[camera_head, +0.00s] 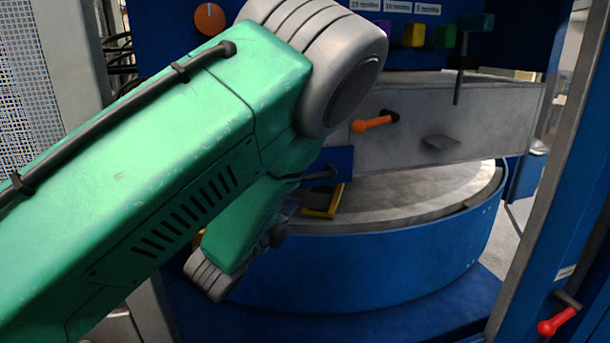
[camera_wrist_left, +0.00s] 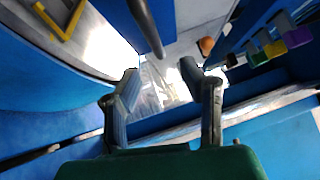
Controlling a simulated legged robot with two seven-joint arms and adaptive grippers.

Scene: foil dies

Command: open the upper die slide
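The upper die slide appears to be the grey metal block (camera_head: 455,118) above the round die table in the head view. An orange handle (camera_head: 372,124) sticks out of its front face, pointing left. In the left wrist view a small orange knob (camera_wrist_left: 206,45) shows beyond the fingers; I cannot tell if it is the same handle. My left gripper (camera_wrist_left: 160,77) is open, with nothing between its two fingers. In the head view my green left arm covers the area left of the handle and hides most of that gripper. My right gripper is not in view.
The blue round base (camera_head: 400,262) with a grey top stands below the block. A yellow frame (camera_head: 323,205) lies near its left edge. Coloured knobs, including a green one (camera_head: 445,36), line the panel above. A blue post with a red handle (camera_head: 556,321) stands at right.

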